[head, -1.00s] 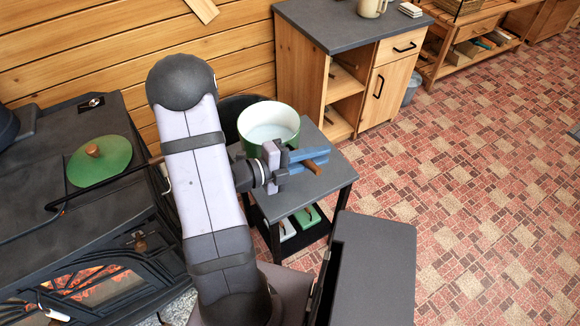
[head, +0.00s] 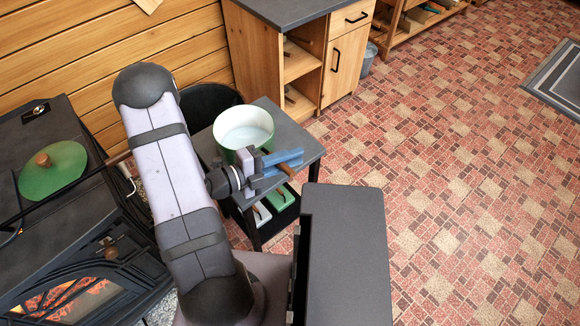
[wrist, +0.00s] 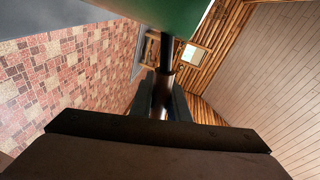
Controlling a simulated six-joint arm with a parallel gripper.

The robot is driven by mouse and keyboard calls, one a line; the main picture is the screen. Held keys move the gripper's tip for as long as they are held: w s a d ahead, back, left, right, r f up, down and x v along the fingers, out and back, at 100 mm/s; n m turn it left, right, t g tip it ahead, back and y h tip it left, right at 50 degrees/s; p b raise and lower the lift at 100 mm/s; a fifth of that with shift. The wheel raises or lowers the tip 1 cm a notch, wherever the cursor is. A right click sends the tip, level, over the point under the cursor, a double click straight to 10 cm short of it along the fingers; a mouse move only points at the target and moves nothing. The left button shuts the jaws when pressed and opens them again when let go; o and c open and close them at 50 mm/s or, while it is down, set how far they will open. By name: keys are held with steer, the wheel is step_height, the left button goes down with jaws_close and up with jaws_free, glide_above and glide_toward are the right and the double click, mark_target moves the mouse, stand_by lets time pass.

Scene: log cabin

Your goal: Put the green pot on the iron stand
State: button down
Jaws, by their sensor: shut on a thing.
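The green pot (head: 243,130) has a pale inside and stands upright. My gripper (head: 283,160), with blue fingers, is shut on its brown handle, right and nearer than the bowl. In the wrist view, the pot's green side (wrist: 165,12) fills the top, and its dark handle (wrist: 162,92) runs between the fingers. The pot appears over a small grey-topped table (head: 300,143) with dark legs, which may be the iron stand. I cannot tell if the pot touches it.
A black stove (head: 90,220) with a fire stands left, with a green lid (head: 52,170) on top. A black bin (head: 207,103) is behind the small table. A wooden cabinet (head: 270,50) stands behind. Green and white items lie on the table's lower shelf. Open floor is right.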

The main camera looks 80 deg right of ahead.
steer(key=shift+d+f, duration=0.1)
steer(key=shift+f, duration=2.1)
steer(key=shift+f+b, duration=0.1)
steer(key=shift+b, duration=0.25)
steer(key=c, duration=1.7)
jaws_free()
steer(key=v, duration=1.2)
steer(key=shift+b, duration=0.35)
